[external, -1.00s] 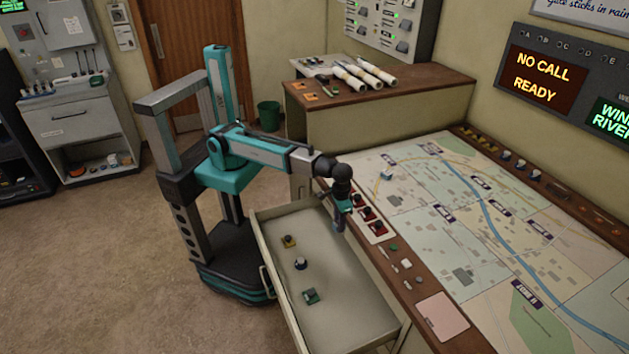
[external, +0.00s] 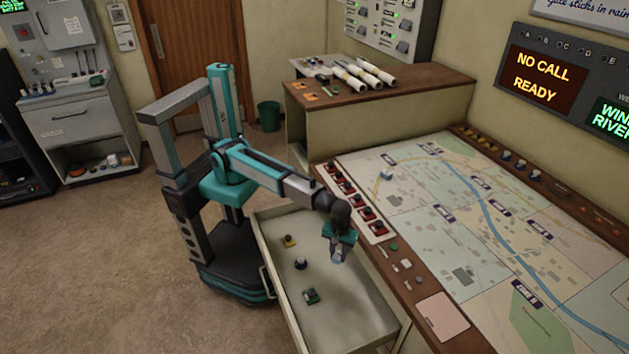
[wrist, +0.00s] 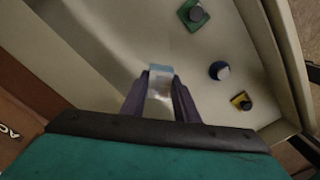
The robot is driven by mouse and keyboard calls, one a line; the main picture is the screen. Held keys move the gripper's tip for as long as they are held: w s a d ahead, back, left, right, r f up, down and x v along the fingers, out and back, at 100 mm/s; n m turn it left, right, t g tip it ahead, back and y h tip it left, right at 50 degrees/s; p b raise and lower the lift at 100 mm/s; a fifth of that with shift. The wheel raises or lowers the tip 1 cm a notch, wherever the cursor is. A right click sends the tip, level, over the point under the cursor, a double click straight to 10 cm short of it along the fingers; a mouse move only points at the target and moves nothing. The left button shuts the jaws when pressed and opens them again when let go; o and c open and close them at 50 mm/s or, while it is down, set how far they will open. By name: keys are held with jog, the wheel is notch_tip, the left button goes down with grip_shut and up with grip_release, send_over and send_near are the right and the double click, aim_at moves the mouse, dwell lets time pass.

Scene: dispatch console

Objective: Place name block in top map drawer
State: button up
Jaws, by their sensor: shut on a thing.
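My gripper (external: 338,252) is over the open map drawer (external: 355,305), in the part nearer the console. In the wrist view my gripper (wrist: 161,82) is shut on a small pale block with a light blue end, the name block (wrist: 160,72). The block points down toward the drawer floor; I cannot tell whether it touches it. In the external view the name block (external: 337,257) shows just below the fingers. Any lettering on it is too small to read.
The drawer also holds a yellow piece (external: 290,241), a dark round piece with a pale top (external: 300,263) and a green piece (external: 311,296), all left of my gripper. The map table (external: 470,240) and its row of red switches (external: 368,213) border the drawer on the right.

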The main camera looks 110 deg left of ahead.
jog(key=w+d+f+n+b, duration=0.1)
jog(key=d+f+n+b, duration=0.3)
jog(key=f+n, duration=0.1)
jog(key=shift+d+f, duration=0.15)
jog(key=shift+d, duration=0.2)
send_over(334, 290)
jog(key=shift+w+f, duration=0.15)
jog(key=shift+f, duration=2.95)
jog(key=shift+f, duration=0.15)
jog(key=shift+f, duration=1.75)
jog(key=shift+f, duration=0.1)
